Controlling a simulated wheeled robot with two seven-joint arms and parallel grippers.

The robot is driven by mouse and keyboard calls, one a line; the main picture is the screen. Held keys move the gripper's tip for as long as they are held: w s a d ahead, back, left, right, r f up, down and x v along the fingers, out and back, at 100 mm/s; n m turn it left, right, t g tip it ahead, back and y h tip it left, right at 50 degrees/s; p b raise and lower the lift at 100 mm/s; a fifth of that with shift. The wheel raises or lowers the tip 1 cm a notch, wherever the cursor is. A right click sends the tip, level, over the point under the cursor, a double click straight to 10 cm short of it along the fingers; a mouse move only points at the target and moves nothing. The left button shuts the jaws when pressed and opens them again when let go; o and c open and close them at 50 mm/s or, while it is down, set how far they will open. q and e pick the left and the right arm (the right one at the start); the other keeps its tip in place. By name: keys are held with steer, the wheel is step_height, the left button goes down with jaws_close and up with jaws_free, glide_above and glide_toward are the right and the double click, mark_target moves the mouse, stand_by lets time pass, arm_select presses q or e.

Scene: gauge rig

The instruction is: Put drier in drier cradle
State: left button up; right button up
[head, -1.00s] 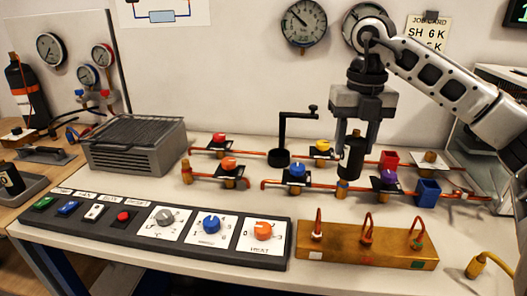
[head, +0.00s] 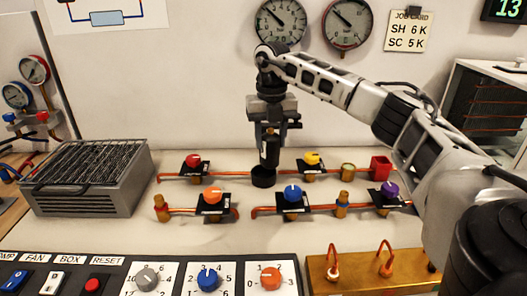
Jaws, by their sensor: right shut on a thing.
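The drier (head: 270,152) is a dark upright cylinder with a small pale label. My right gripper (head: 271,128) is shut on its upper part and holds it over the drier cradle. The drier cradle (head: 263,178) is a black round cup at the back pipe run. The drier's lower end is right at the cup's rim; I cannot tell whether it is just above it or slightly inside. The cradle's post is hidden behind my gripper and the drier. My left gripper is not in view.
Copper pipes with a red valve (head: 193,160), orange valve (head: 212,195), blue valve (head: 292,192) and yellow valve (head: 312,159) surround the cradle. A grey finned unit (head: 90,195) is at left. The control panel (head: 120,278) runs along the front.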

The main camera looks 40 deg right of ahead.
mark_target(264, 155)
steer(key=w+f, duration=0.3)
steer(key=shift+w+d+f, duration=0.1)
steer(key=shift+d+f, duration=0.2)
steer(key=shift+f, duration=0.1)
steer(key=shift+f+p, duration=0.4)
steer(key=shift+f, duration=1)
steer(key=o, duration=1.1)
steer(key=shift+f, duration=0.15)
step_height(264, 155, up, 12)
steer(key=shift+r+b, duration=0.15)
steer(key=shift+b, duration=0.15)
